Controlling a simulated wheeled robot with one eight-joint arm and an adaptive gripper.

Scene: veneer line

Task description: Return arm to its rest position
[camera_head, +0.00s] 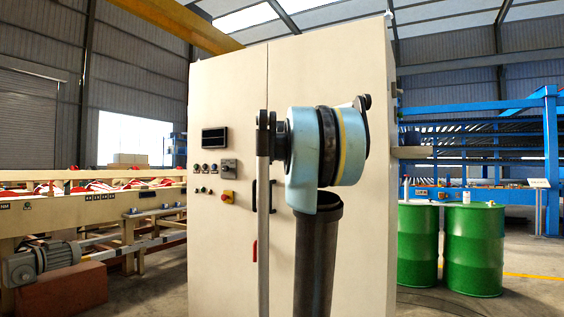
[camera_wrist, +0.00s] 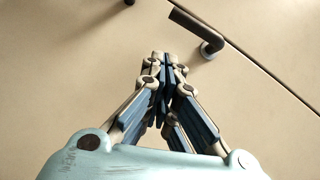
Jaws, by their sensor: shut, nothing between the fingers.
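My gripper (camera_wrist: 161,58) shows in the wrist view with its fingers drawn together and nothing between them. It points toward a cream cabinet face (camera_wrist: 60,70), with a dark handle (camera_wrist: 197,32) just ahead and to the right of the fingertips. I cannot tell the exact gap to the face. In the head view my arm (camera_head: 325,145), pale blue and dark, stands bent in front of the tall cream cabinet (camera_head: 225,110). The gripper cannot be made out in that view, and the arm covers part of the cabinet's right door.
The cabinet carries a red and yellow switch (camera_head: 228,197) and a door handle (camera_head: 272,196). A conveyor line (camera_head: 95,220) with a motor (camera_head: 40,262) stands left. Green drums (camera_head: 473,250) and a blue rack (camera_head: 551,160) stand right. Some floor is open beside the drums.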

